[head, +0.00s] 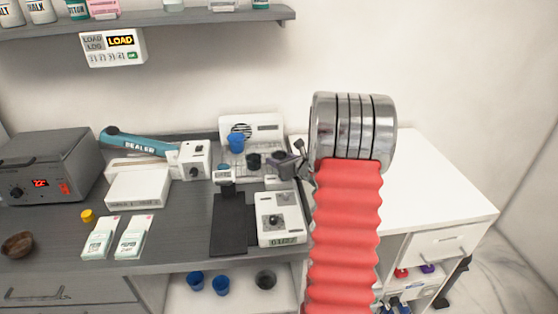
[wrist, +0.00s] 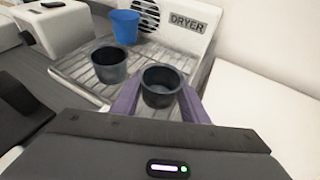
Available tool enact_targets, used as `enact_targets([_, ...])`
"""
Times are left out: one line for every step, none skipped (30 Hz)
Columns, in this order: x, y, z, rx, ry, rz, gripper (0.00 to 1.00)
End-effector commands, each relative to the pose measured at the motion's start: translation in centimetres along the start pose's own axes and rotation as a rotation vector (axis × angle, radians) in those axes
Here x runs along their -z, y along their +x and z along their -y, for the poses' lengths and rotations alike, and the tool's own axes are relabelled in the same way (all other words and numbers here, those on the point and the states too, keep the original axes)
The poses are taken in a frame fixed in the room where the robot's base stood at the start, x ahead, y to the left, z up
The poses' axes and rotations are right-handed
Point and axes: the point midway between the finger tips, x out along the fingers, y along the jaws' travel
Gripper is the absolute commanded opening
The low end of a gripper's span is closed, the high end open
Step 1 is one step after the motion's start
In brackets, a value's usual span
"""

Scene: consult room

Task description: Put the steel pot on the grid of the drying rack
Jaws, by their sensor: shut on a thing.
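My gripper (wrist: 160,94) is shut on a small dark grey steel pot (wrist: 161,82), with one purple finger on each side. The pot is upright, open end up, and looks empty. It is over the right part of the grid of the drying rack (wrist: 90,88); I cannot tell whether it touches the grid. In the head view my gripper (head: 290,165) is at the right side of the drying rack (head: 267,127), and the held pot is hard to make out there.
A second dark pot (wrist: 109,64) stands on the grid just left of the held one. A blue cup (wrist: 124,27) stands behind it. White devices (head: 280,218) and a black mat (head: 229,222) lie in front of the rack. The white counter (head: 430,185) at right is clear.

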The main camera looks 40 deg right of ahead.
Motion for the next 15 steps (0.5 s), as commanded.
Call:
enact_targets([-0.03,-0.01,0.02,0.0,0.0,0.0,0.18])
enact_targets([-0.03,-0.02,0.03,0.0,0.0,0.0,0.18])
enact_targets([0.0,-0.01,0.03,0.001,0.0,0.0,0.18])
enact_targets([0.04,0.0,0.03,0.001,0.0,0.0,0.18])
enact_targets([0.12,0.03,0.04,0.001,0.0,0.0,0.18])
enact_targets([0.2,0.06,0.04,0.001,0.0,0.0,0.18])
enact_targets([0.19,0.06,0.05,0.001,0.0,0.0,0.42])
enact_targets([0.18,0.05,0.05,0.001,0.0,0.0,0.44])
enact_targets([0.17,0.05,0.05,0.001,0.0,0.0,0.47])
enact_targets([0.17,0.05,0.05,0.001,0.0,0.0,0.49])
enact_targets([0.17,0.04,0.06,0.001,0.0,0.0,0.51])
enact_targets([0.17,0.04,0.06,0.001,0.0,0.0,0.54])
enact_targets([0.17,0.04,0.06,0.001,0.0,0.0,0.56])
enact_targets([0.17,0.04,0.06,0.001,0.0,0.0,0.58])
enact_targets([0.17,0.04,0.06,0.001,0.0,0.0,0.59])
